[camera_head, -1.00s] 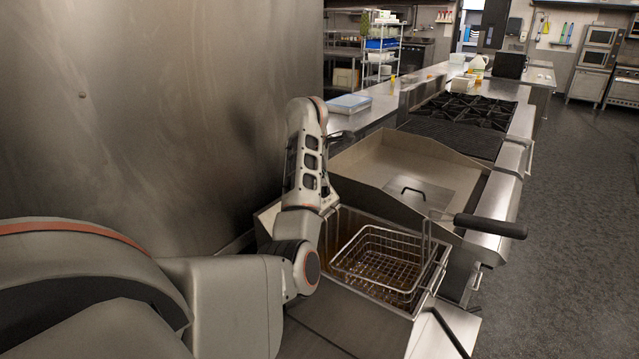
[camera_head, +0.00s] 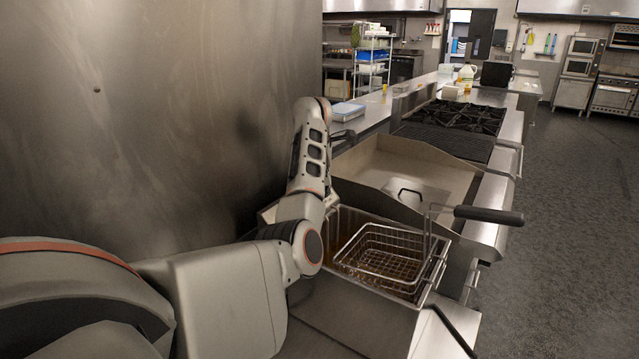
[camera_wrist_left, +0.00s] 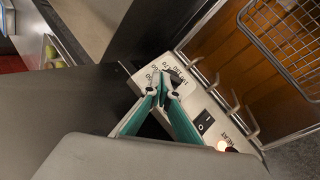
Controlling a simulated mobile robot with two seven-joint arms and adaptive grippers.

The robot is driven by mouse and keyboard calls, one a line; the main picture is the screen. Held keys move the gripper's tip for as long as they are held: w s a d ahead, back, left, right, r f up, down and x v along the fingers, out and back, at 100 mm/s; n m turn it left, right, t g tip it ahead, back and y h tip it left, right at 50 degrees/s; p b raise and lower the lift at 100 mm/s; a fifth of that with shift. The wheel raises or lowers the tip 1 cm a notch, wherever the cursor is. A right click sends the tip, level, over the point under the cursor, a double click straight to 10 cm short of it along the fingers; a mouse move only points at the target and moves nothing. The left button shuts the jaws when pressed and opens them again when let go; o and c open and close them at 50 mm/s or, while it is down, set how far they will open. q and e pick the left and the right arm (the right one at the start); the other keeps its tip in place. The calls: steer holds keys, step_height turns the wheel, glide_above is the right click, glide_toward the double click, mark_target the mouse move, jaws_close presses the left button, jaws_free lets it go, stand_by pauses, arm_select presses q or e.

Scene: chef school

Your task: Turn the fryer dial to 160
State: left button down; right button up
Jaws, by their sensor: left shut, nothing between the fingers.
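The fryer (camera_head: 405,310) is at the lower middle of the head view. Its control panel (camera_wrist_left: 229,130) shows in the left wrist view, with a white dial face and printed numbers (camera_wrist_left: 151,76). My left gripper (camera_wrist_left: 167,88), with teal fingers, is shut and empty, its tips over the middle of the dial face. The fingers hide most of the dial knob, so its setting cannot be read, and contact is unclear. In the head view my left arm reaches over the fryer's left side; its fingertips are hidden. My right gripper is not in view.
A wire basket (camera_head: 385,262) with a black handle sits in the fryer oil. A black switch (camera_wrist_left: 205,122) and a lit lamp (camera_wrist_left: 222,146) are on the panel. A griddle (camera_head: 425,170) and a burner range (camera_head: 455,118) stand beyond. Open floor lies to the right.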

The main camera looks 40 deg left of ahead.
arm_select(q)
steer(key=shift+w, duration=0.2)
steer(key=shift+w+f+p, duration=0.1)
steer(key=shift+w+p, duration=0.3)
steer(key=shift+w, duration=0.2)
stand_by(0.4)
steer(key=shift+s+f, duration=0.1)
steer(key=shift+s, duration=0.05)
steer(key=shift+s+d+p, duration=0.2)
steer(key=shift+s+p, duration=0.15)
steer(key=shift+p, duration=0.1)
steer(key=shift+s+d+f, duration=0.1)
steer(key=shift+s+f, duration=0.15)
